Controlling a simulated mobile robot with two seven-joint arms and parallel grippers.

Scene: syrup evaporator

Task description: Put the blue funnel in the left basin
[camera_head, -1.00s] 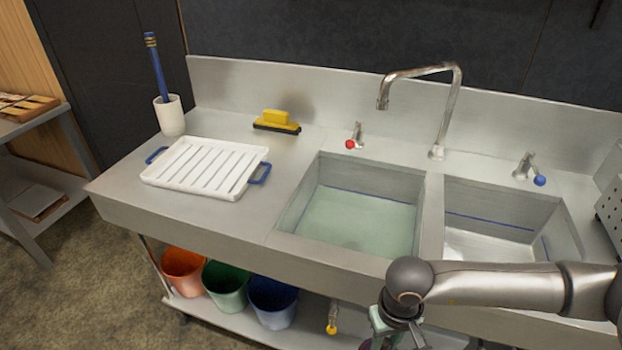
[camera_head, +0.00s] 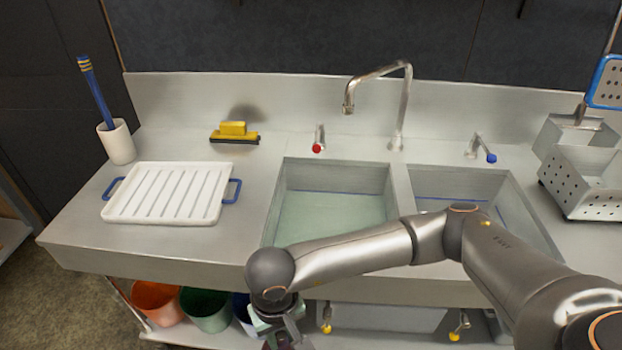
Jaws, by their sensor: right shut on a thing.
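The left basin (camera_head: 335,178) is sunk in the steel counter and holds pale greenish water. My right arm crosses in front of both basins. My right gripper (camera_head: 279,338) hangs from it at the bottom edge of the head view, in front of the counter and below its top. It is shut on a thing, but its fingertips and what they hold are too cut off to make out. I cannot identify the blue funnel anywhere in view. My left gripper is not in view.
The right basin (camera_head: 445,182) is partly behind my arm. A tap (camera_head: 402,100) rises behind the basins. A white drying rack (camera_head: 170,190), a yellow brush (camera_head: 234,133) and a white cup (camera_head: 117,142) stand left. A perforated metal box (camera_head: 588,185) stands right. Buckets (camera_head: 205,309) sit below.

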